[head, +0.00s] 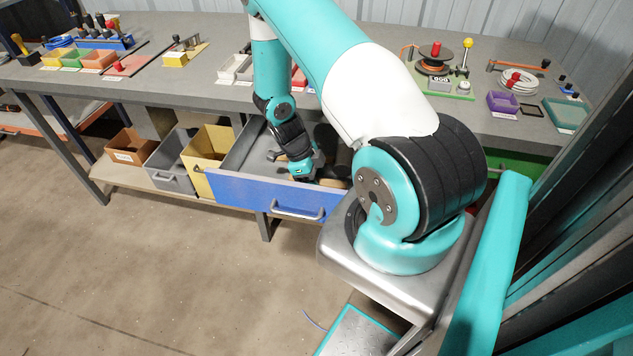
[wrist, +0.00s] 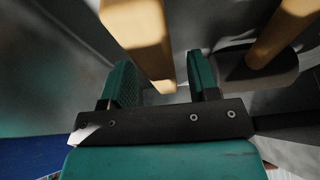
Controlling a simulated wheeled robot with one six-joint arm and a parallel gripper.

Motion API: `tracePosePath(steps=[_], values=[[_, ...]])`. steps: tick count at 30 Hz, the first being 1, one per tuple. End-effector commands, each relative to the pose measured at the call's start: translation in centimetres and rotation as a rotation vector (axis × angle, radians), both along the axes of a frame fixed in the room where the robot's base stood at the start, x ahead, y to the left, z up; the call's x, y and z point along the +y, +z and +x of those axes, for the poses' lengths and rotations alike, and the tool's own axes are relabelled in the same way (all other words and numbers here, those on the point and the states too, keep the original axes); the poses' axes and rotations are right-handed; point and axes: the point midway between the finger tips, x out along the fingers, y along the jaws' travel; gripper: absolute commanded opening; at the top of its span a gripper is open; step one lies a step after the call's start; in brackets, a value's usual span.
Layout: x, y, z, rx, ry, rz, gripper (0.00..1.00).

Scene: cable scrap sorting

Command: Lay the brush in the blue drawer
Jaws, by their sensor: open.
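The blue drawer (head: 265,195) is pulled out under the bench, and my gripper (head: 299,170) is low inside it. In the wrist view my gripper (wrist: 162,72) is open. A wooden piece like a handle (wrist: 142,35) reaches between its fingers, with no clear grip on it. I cannot tell for sure whether this is the brush; its far end is out of view. The drawer's blue front shows at the lower left of the wrist view (wrist: 30,155).
In the wrist view, a second wooden handle (wrist: 280,32) with a dark grey head (wrist: 258,75) lies close on the right. Yellow (head: 208,150), grey (head: 170,160) and brown (head: 128,145) bins stand left of the drawer. The bench top (head: 215,92) above holds trays and tools.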

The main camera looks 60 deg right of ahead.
Motion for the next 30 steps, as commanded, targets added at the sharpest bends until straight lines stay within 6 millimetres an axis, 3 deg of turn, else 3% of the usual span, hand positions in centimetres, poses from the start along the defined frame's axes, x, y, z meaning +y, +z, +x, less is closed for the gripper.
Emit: tracePosePath(steps=[12,23,26,30], values=[[1.3,7.9,3.1,-0.004,0.001,-0.001,0.55],[2.0,10.3,4.0,-0.005,0.033,0.014,0.55],[4.1,12.3,5.0,-0.029,0.196,0.086,0.55],[10.5,17.8,6.5,-0.093,0.708,0.277,0.55]])
